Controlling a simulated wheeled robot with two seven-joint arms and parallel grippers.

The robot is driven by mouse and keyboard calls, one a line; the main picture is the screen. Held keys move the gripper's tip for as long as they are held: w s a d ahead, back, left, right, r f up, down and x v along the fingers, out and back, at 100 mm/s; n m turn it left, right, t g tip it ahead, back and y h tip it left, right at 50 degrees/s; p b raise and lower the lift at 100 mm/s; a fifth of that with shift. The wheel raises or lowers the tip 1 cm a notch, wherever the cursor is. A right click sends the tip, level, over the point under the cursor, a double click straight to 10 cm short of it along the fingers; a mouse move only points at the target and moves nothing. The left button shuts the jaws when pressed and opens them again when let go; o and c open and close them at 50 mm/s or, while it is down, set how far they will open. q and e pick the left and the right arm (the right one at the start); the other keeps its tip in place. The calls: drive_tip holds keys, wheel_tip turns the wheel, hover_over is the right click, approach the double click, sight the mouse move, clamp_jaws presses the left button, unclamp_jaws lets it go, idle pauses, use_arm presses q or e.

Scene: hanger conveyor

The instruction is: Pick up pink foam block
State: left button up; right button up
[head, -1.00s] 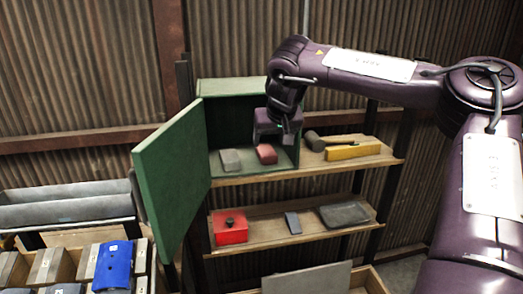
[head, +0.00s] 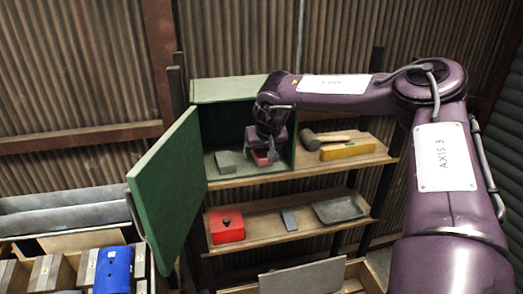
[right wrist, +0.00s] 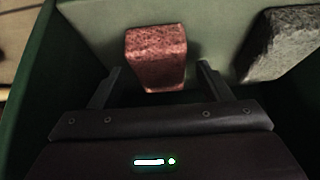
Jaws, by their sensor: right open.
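The pink foam block (head: 261,158) lies on the floor of the green cabinet (head: 231,89), partly hidden by my right gripper (head: 267,150) in the head view. In the right wrist view the reddish-pink block (right wrist: 156,55) sits just beyond and between the two spread fingers of the right gripper (right wrist: 158,76). The right gripper is open, with nothing held. A visible gap separates each finger from the block's sides. My left gripper is not in view.
A grey block (head: 226,161) lies left of the pink block, also in the wrist view (right wrist: 281,42). The open green door (head: 165,190) stands left. A mallet (head: 311,140) and yellow level (head: 347,150) lie right of the cabinet. A red box (head: 226,226) is below.

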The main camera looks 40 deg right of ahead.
drive_tip(key=shift+s+a, duration=0.1)
drive_tip(key=shift+c, duration=0.6)
drive_tip(key=c, duration=0.9)
drive_tip(key=shift+c, duration=0.3)
drive_tip(key=shift+d, duration=0.25)
